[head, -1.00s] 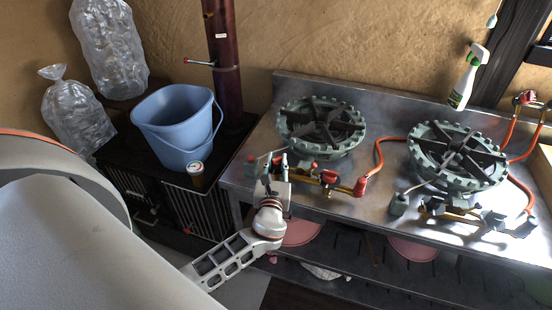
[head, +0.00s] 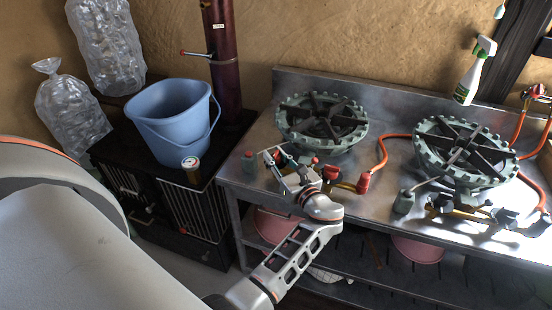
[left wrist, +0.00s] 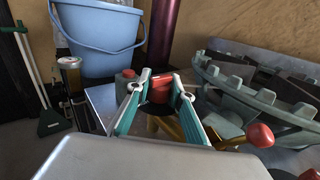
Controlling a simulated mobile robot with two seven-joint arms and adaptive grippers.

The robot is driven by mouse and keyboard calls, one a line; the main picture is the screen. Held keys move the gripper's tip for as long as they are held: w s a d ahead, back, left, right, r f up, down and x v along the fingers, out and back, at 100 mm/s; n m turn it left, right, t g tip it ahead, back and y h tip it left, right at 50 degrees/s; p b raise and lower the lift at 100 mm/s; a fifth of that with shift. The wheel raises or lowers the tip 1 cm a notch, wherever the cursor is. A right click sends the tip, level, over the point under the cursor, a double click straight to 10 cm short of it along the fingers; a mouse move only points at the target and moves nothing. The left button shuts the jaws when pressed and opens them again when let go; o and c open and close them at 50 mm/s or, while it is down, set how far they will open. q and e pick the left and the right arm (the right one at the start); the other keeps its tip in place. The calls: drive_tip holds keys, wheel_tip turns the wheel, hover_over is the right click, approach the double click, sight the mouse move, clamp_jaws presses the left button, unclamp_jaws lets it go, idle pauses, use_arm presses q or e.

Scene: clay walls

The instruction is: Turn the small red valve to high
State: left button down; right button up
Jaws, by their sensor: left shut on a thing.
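The small red valve (left wrist: 161,90) shows in the left wrist view between the fingertips of my left gripper (left wrist: 158,85). The gripper's teal-padded fingers are shut on it, one on each side. In the head view my left gripper (head: 282,166) is at the front of the left green burner (head: 322,122), tilted to the left. There the gripper hides the gripped valve. Another red knob (left wrist: 260,135) shows to the right of the fingers in the left wrist view. My right gripper is not in view.
The steel counter (head: 385,125) also holds a second burner (head: 464,152), orange hoses and a spray bottle (head: 469,79). A blue bucket (head: 168,122) and a can (head: 191,168) stand on the black stove to the left. Burner pipes lie close around the gripper.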

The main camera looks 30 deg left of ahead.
sight(276, 152)
use_arm(q)
drive_tip(key=shift+w+r, duration=0.15)
drive_tip(key=shift+r, duration=0.1)
drive_tip(key=c, duration=1.8)
unclamp_jaws()
drive_tip(key=shift+f, duration=0.15)
wheel_tip(276, 152, up, 10)
drive_tip(key=shift+r, duration=0.1)
